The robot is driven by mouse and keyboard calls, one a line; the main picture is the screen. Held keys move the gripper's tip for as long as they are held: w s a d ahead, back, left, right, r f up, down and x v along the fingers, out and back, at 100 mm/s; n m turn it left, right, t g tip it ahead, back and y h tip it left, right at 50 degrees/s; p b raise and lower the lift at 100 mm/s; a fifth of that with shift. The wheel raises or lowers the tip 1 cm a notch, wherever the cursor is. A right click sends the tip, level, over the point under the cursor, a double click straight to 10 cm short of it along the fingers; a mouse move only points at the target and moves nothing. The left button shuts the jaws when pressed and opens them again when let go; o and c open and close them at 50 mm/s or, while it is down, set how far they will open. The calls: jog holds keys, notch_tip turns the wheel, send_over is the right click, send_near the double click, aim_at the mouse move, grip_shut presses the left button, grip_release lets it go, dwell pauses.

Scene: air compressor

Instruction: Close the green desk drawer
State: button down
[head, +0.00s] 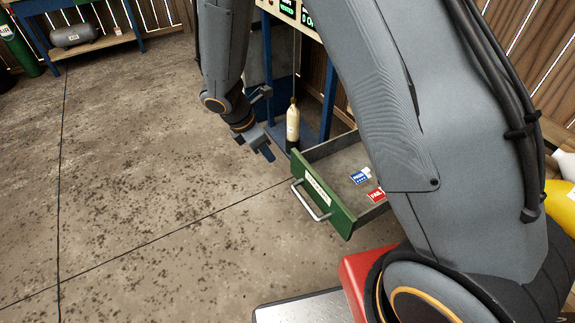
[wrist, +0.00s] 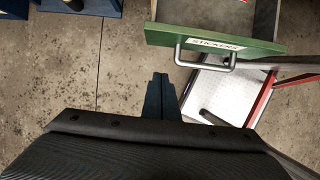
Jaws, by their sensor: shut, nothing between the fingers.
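The green desk drawer (head: 324,197) is pulled out in the head view, with a silver bar handle (head: 311,201) and a white label on its front. The label reads "STICKERS" in the wrist view, where the green front (wrist: 215,40) and handle (wrist: 205,52) show near the top. Inside lie a blue sticker (head: 360,177) and a red sticker (head: 377,195). My gripper (head: 267,152) is shut and empty, beside the drawer front to its left in the head view. In the wrist view my fingertips (wrist: 160,78) are below and left of the handle, apart from it. My arm hides the drawer's rear right part.
A blue bench (head: 90,44) with a grey tank (head: 74,35) stands far left, near a green cylinder (head: 18,47). The concrete floor (head: 150,180) left of the drawer is clear.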

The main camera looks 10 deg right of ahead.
jog(key=w+d+f+p, duration=0.2)
jog(key=d+f+p, duration=0.1)
jog(key=d+f, duration=0.4)
jog(key=shift+w+f, duration=0.3)
jog(key=shift+f, duration=0.95)
jog(key=shift+d, duration=0.1)
